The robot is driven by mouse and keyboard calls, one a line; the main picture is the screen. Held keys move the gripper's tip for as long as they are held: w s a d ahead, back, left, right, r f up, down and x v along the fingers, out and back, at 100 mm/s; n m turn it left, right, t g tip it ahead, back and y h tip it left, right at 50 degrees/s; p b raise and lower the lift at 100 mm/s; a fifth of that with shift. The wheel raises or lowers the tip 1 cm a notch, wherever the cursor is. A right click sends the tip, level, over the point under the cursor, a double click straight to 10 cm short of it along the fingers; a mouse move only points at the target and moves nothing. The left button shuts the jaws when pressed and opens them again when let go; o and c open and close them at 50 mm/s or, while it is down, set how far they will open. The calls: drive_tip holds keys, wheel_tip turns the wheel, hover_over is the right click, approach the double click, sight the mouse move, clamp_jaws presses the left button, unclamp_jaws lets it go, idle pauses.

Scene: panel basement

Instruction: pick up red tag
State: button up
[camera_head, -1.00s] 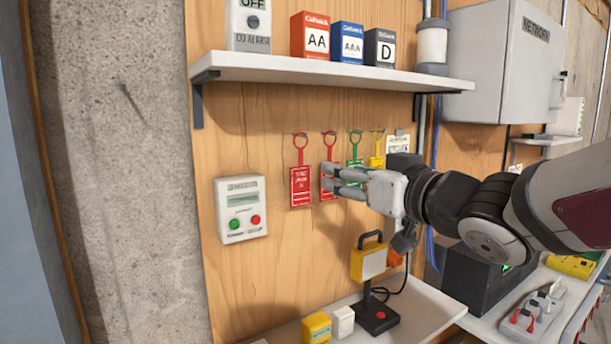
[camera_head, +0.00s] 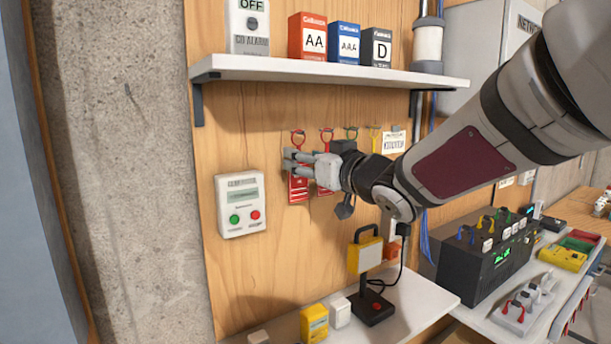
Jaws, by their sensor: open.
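Two red tags hang on hooks on the wooden panel. The left red tag (camera_head: 298,190) shows below and beside my gripper (camera_head: 287,159), whose fingers cross its upper part. The second red tag (camera_head: 326,136) hangs just to the right, mostly hidden behind the gripper body. My gripper is open, with its fingers pointing left in front of the left tag. I cannot tell whether they touch it. A green tag (camera_head: 351,133) and a yellow tag (camera_head: 375,135) hang further right, largely covered by my gripper and arm.
A white shelf (camera_head: 330,72) with battery boxes juts out above the tags. A control box (camera_head: 240,204) with green and red buttons is mounted at lower left. A yellow lamp (camera_head: 366,256) stands on the lower shelf.

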drive_tip(key=shift+p+x, duration=0.3)
drive_tip(key=shift+x, duration=1.35)
drive_tip(key=shift+r, duration=0.1)
drive_tip(key=shift+c, duration=0.3)
drive_tip(key=c, duration=0.8)
drive_tip(key=shift+r, duration=0.1)
